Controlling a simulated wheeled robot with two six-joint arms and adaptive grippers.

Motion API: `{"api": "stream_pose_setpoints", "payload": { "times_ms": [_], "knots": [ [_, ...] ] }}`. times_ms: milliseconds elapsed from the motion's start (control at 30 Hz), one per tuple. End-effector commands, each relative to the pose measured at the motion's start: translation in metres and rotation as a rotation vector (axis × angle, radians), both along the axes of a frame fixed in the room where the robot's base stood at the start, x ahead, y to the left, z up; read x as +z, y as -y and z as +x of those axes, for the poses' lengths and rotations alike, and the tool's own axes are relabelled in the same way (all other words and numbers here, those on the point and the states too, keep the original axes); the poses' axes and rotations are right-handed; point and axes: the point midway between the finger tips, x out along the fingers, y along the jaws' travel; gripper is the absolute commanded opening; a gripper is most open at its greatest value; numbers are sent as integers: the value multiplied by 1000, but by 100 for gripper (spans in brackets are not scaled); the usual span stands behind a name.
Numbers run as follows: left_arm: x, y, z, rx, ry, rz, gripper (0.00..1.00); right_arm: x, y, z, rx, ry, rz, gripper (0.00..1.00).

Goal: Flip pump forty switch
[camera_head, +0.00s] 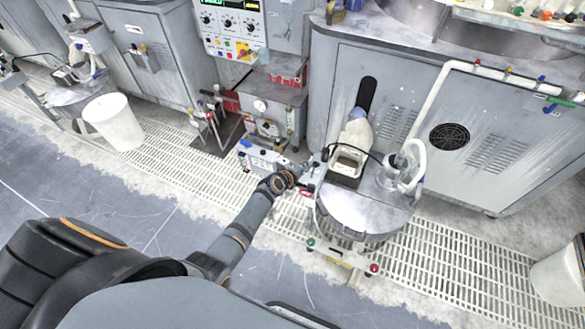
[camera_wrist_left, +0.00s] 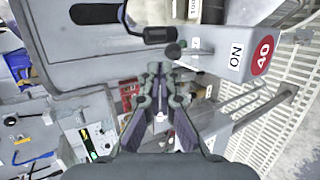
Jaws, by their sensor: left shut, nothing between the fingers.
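The pump forty switch box (camera_wrist_left: 210,58) is a pale grey housing at the upper right of the left wrist view. It carries a white ON label (camera_wrist_left: 236,55) and a red round 40 sign (camera_wrist_left: 262,54). A small dark knob-like switch (camera_wrist_left: 174,50) sticks out of its left end. My left gripper (camera_wrist_left: 160,70) is shut and empty, with its fingertips just below that switch; I cannot tell if they touch. In the head view my left gripper (camera_head: 303,170) is beside the round drum. My right gripper is not in view.
The round grey drum (camera_head: 362,215) bears a pump unit (camera_head: 347,163) with cable and hoses. A grey cabinet (camera_head: 335,75) stands behind it. White buckets (camera_head: 115,122) stand at left and lower right. A pale floor grating (camera_head: 480,255) runs alongside; the grey floor in front is open.

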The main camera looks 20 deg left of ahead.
Motion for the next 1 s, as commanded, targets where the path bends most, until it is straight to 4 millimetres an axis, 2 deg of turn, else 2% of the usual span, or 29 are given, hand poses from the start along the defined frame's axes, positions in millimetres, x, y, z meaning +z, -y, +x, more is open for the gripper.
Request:
{"api": "stream_pose_setpoints", "payload": {
  "times_ms": [33,233,400,567,833,1000],
  "knots": [
    [18,1,-2,-1,0,0,0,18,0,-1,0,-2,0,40],
    [45,-11,-41,-2,-1,3,0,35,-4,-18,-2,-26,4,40],
    [62,-17,-62,-2,0,3,0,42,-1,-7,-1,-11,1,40],
    [70,-20,-72,-1,-1,2,0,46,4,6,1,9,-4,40],
    [71,-21,-73,-1,0,0,0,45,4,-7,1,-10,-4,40],
    [70,-20,-73,-1,0,0,0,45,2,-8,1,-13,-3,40]
  ]
}}
